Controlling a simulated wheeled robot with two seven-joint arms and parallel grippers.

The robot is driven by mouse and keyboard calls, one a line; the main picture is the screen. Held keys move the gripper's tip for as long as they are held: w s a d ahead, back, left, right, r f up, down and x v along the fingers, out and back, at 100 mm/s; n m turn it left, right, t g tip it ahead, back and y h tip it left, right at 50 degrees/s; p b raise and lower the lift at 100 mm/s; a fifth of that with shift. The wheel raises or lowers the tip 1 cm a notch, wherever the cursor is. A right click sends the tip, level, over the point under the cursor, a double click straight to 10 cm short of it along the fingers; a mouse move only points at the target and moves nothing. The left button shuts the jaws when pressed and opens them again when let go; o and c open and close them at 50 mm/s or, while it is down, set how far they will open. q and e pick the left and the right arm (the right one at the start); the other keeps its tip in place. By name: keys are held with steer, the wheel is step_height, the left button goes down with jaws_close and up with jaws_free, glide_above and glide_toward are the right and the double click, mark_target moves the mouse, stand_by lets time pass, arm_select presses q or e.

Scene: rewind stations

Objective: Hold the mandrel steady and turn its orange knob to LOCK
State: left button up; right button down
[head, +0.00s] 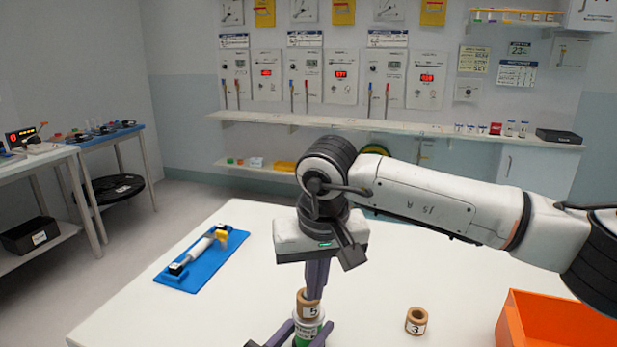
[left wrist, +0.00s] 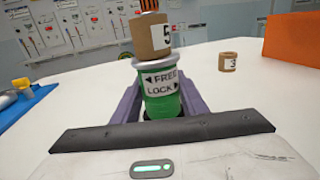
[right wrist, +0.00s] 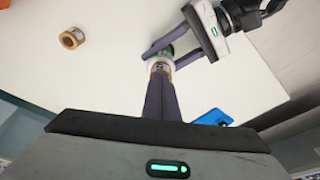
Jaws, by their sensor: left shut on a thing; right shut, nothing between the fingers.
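The mandrel (head: 308,329) stands upright on the white table, with a green body (left wrist: 160,100) lettered FREE and LOCK with arrows. A brown core marked 5 (head: 309,309) sits on top of it; it also shows in the left wrist view (left wrist: 148,38). My left gripper (head: 303,337) is shut around the green body from the side. My right gripper (head: 315,294) points straight down with its fingers shut together, at the top of the core. I cannot tell whether the fingertips touch the core.
A brown core marked 3 (head: 416,321) stands apart to the right. An orange bin (head: 545,325) is at the table's right. A blue tray (head: 203,260) with a white and yellow tool lies at the left. The tabletop between is clear.

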step_height(320, 180, up, 6)
stand_by(0.5)
arm_select(q)
steer(key=o, duration=1.3)
